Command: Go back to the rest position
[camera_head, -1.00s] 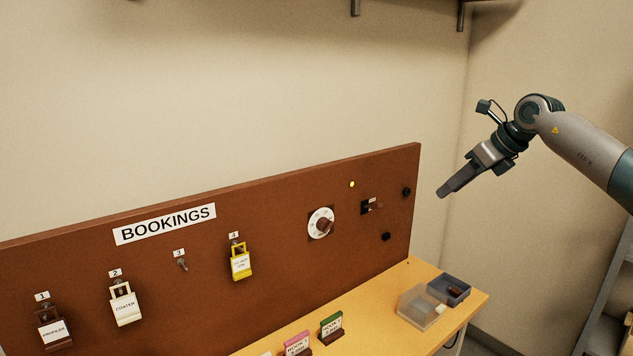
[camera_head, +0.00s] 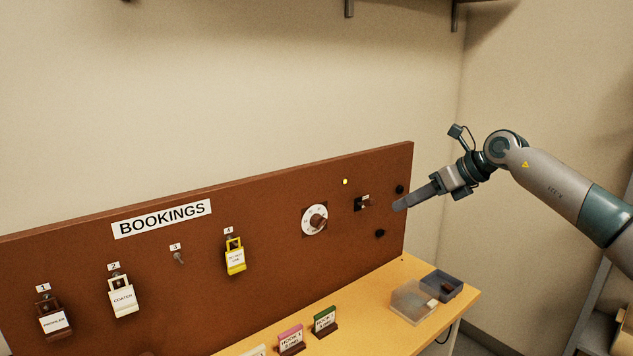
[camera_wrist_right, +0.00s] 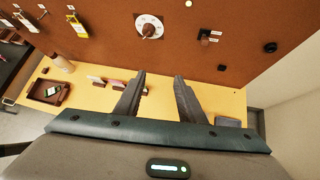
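My right gripper (camera_head: 402,204) is raised in front of the right end of the brown bookings board (camera_head: 280,225) in the head view. In the right wrist view its two fingers (camera_wrist_right: 158,85) stand apart with nothing between them. The table (camera_wrist_right: 225,100) lies beyond and below them. My left gripper is not in view.
The board carries a dial (camera_head: 314,220), a switch (camera_head: 362,204) and several hooks with tags, including a yellow one (camera_head: 235,260). A clear box (camera_head: 412,303) and a dark bin (camera_head: 443,285) stand at the table's right end. A tray (camera_wrist_right: 48,92) shows in the wrist view.

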